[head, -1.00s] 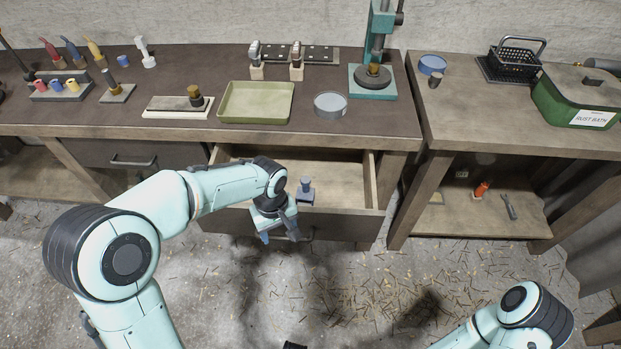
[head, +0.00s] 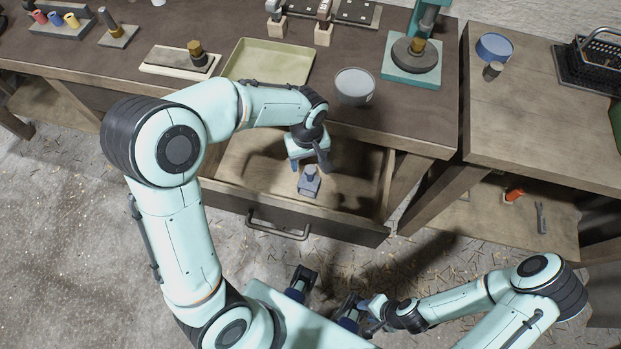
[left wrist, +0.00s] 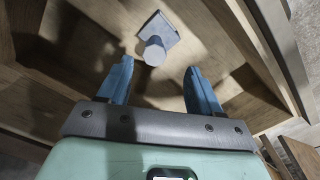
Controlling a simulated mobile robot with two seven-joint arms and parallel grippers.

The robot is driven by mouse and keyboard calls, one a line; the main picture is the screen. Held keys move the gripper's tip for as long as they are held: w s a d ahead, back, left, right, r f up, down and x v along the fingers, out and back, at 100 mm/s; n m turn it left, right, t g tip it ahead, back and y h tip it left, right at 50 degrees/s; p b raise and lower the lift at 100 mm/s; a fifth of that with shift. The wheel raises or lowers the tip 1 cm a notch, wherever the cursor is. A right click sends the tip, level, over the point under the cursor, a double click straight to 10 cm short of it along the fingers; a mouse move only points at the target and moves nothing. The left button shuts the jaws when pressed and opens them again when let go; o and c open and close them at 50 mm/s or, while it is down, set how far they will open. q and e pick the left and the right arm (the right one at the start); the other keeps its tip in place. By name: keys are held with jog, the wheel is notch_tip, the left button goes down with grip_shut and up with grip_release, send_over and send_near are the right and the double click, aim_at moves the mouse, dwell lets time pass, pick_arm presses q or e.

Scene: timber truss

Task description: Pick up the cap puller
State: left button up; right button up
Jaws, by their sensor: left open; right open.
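A blue-grey piece with a square base and a round post, which I take to be the cap puller (head: 309,182), stands in the open drawer (head: 262,165). It also shows in the left wrist view (left wrist: 155,48), just beyond the fingertips and between their lines. My left gripper (head: 309,163) is above the drawer, open and empty, with its fingers pointing down close to the piece. Both blue fingers show in the left wrist view (left wrist: 157,75), apart from the piece. My right gripper (head: 368,312) is low in front of the bench, open, far from the drawer.
A side bench (head: 540,120) stands at right.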

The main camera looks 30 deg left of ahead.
aim_at(311, 170)
pick_arm(q)
notch_tip(311, 170, down, 3)
jog(key=shift+w+f, duration=0.1)
jog(key=f, duration=0.5)
jog(key=shift+w+d, duration=0.1)
jog(key=shift+d, duration=0.25)
grip_shut()
